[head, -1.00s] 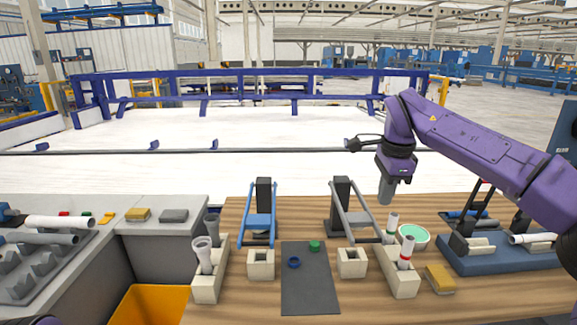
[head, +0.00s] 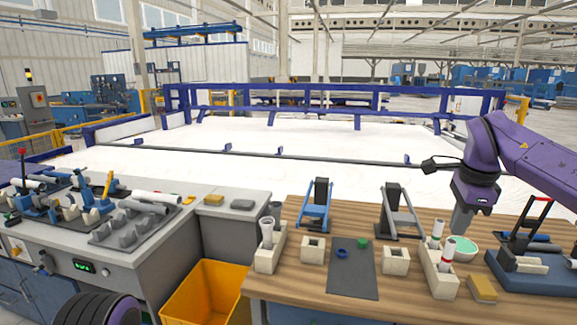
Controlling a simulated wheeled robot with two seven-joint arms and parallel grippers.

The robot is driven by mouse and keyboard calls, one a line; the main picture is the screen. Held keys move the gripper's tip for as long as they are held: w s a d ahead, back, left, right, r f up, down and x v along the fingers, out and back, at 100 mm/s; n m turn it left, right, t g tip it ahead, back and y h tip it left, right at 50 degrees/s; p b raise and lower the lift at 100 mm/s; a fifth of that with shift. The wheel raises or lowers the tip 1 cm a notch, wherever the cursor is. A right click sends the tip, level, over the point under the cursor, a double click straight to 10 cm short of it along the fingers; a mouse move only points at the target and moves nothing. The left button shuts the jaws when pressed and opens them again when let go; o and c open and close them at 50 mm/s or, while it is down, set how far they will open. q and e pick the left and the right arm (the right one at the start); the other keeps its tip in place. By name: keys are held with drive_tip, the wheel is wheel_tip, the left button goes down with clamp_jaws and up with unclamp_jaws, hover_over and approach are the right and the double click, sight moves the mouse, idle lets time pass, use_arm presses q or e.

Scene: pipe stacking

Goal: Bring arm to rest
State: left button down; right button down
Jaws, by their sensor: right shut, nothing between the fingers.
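My right arm, purple, comes in from the right. Its right gripper (head: 461,219) points down above the back right of the wooden table, shut and empty. My left gripper is out of the picture; only a dark, rounded part of my own body shows at the bottom left.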

drive_tip(key=w+f+m+t+h, duration=0.2)
drive_tip(key=w+f+t+h, duration=0.4)
drive_tip(key=f, duration=0.5)
drive_tip(key=s+a+f+n+t, duration=0.1)
drive_tip(key=s+a+f+n, duration=0.25)
drive_tip(key=f, duration=0.65)
drive_tip(key=s+a+f+n, duration=0.2)
drive_tip(key=a+f+n, duration=0.15)
drive_tip(key=f, duration=0.55)
drive_tip(key=s+a+f+n+g+y+b, duration=0.1)
drive_tip(key=s+f+n+y, duration=0.15)
drive_tip(key=s+f, duration=0.55)
drive_tip(key=s+a+f+n+g+y, duration=0.1)
drive_tip(key=s+a+f+n, duration=0.15)
drive_tip(key=s+f, duration=0.6)
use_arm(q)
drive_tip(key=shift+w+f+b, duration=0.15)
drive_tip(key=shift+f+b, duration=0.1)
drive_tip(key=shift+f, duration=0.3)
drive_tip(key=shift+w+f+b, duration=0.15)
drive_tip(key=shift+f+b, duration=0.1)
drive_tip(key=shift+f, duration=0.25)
use_arm(e)
drive_tip(key=s+d+f+n+g, duration=0.1)
drive_tip(key=s+d+f+n, duration=0.1)
drive_tip(key=s, duration=0.7)
drive_tip(key=s+d+f+n+g, duration=0.2)
drive_tip(key=s+d, duration=0.1)
drive_tip(key=s, duration=0.7)
drive_tip(key=shift+n+g, duration=0.3)
